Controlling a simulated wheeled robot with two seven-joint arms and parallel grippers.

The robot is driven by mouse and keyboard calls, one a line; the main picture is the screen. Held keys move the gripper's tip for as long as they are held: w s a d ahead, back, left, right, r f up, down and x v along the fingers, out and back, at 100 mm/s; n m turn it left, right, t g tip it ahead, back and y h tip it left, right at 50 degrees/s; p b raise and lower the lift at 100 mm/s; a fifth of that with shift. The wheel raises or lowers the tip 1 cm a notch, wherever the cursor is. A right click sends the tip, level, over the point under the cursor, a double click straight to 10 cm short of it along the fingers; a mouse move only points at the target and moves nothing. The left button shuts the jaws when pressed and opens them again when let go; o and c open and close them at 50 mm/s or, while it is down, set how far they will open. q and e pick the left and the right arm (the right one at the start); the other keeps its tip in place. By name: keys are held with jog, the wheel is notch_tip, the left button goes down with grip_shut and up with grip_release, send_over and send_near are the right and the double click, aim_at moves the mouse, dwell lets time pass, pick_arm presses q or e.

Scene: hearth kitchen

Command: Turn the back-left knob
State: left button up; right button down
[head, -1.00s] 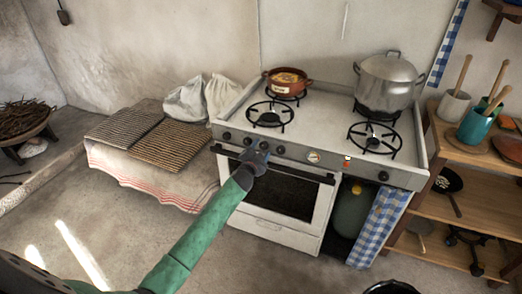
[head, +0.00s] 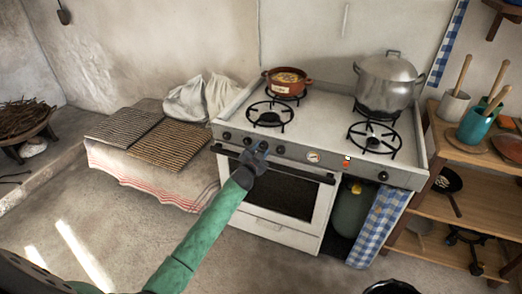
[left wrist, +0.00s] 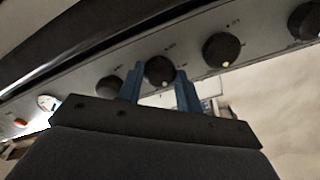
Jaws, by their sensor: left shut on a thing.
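The white stove (head: 330,125) has a grey front panel with a row of dark round knobs. My left gripper (head: 256,150) is at this panel, its blue fingers shut on the third knob from the left (head: 264,146). In the left wrist view this knob (left wrist: 158,71) sits between the two fingers (left wrist: 160,88), with a pale mark at its lower edge. Neighbouring knobs stand on both sides, one close by (left wrist: 108,88) and another (left wrist: 222,49) farther off. The panel's small markings are too small to read. My right gripper is not in view.
A brown pot of food (head: 287,80) stands on the back-left burner and a lidded steel pot (head: 388,82) on the back-right one. The oven handle (head: 300,172) runs just below the knobs. A wooden shelf (head: 455,205) stands at the right.

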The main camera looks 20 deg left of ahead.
pick_arm(q)
jog(key=n, duration=0.3)
jog(key=shift+d+n+p, duration=0.1)
jog(key=shift+n+p, duration=0.2)
jog(key=n+p, duration=0.1)
jog(key=n, duration=0.3)
jog(key=shift+n, duration=1.9)
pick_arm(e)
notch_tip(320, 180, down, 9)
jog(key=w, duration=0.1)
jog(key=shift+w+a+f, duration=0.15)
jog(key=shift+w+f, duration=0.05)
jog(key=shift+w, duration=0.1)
pick_arm(q)
jog(key=shift+n, duration=0.3)
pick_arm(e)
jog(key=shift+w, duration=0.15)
pick_arm(q)
jog(key=o, duration=1)
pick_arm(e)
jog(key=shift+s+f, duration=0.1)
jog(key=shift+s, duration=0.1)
